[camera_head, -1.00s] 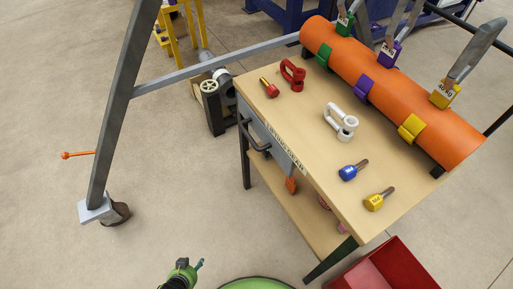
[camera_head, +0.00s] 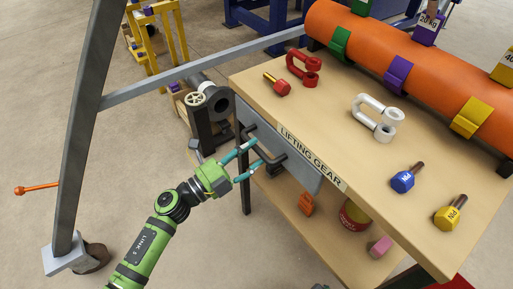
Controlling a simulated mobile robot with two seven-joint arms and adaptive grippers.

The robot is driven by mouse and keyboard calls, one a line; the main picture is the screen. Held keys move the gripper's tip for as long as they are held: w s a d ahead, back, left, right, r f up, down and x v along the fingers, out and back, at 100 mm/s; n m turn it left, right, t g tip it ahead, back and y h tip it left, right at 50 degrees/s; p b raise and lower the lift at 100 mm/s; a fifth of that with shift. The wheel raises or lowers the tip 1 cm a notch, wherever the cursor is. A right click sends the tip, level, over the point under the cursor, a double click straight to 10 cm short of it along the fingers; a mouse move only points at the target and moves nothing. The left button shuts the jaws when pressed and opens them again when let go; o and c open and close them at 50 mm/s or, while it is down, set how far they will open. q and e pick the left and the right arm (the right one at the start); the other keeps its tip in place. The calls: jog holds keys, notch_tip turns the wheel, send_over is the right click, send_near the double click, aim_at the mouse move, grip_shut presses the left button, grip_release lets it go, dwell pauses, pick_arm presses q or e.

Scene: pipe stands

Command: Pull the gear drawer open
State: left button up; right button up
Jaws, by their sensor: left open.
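The gear drawer (camera_head: 300,170) is a grey front under the near-left edge of the wooden table top. It looks shut, level with the table edge. A label reading "LIFTING GEAR" is on the edge above it. Its dark bar handle (camera_head: 275,157) sticks out toward my left gripper. My left gripper (camera_head: 257,153), on a green arm from the lower left, is open with its two teal fingers pointing at the handle. The fingertips overlap part of the handle bar in the picture; I cannot tell whether they touch it. My right gripper is out of view.
An orange pipe (camera_head: 400,65) lies at the back. A grey stand leg (camera_head: 85,130) rises at left. Open floor lies left of the table.

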pick_arm(q)
jog(key=shift+x, duration=1)
grip_shut()
jog(key=shift+a, duration=0.1)
jog(key=r+v, duration=0.2)
jog(key=v, duration=0.8)
jog(key=r+p+v, duration=0.1)
jog(key=r+v, duration=0.1)
jog(key=v, duration=0.8)
jog(key=shift+p+v, duration=0.3)
jog(key=shift+v, duration=0.5)
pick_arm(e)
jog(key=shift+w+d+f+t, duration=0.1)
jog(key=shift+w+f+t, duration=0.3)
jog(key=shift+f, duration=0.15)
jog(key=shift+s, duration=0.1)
